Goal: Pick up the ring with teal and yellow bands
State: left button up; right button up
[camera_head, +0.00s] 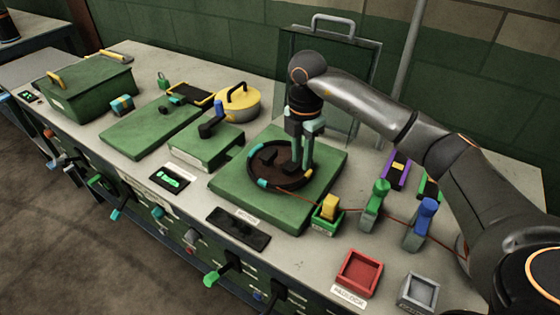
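A dark round ring (254,172) lies on a green square plate (325,158) at the middle of the bench. A teal band shows on its near left side, and a small pale or yellowish mark shows near its right side. My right gripper (301,168) points straight down with its fingertips at the ring's right part. The fingers look close together, and whether they grip the ring's rim is too small to tell. They hide part of the ring. My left gripper is not in view.
A yellow-lidded pot (240,103) and a green lever box (205,148) stand left of the plate. Blue (422,222) and green (376,205) handled parts stand right of it. A red tray (359,272) is at the front. A thin reddish cord runs right.

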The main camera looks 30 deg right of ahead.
aim_at(300, 180)
jog(key=shift+s+f+p, duration=0.15)
jog(key=shift+f+p, duration=0.4)
jog(key=shift+f, duration=2.5)
grip_shut()
jog(key=shift+r, duration=0.1)
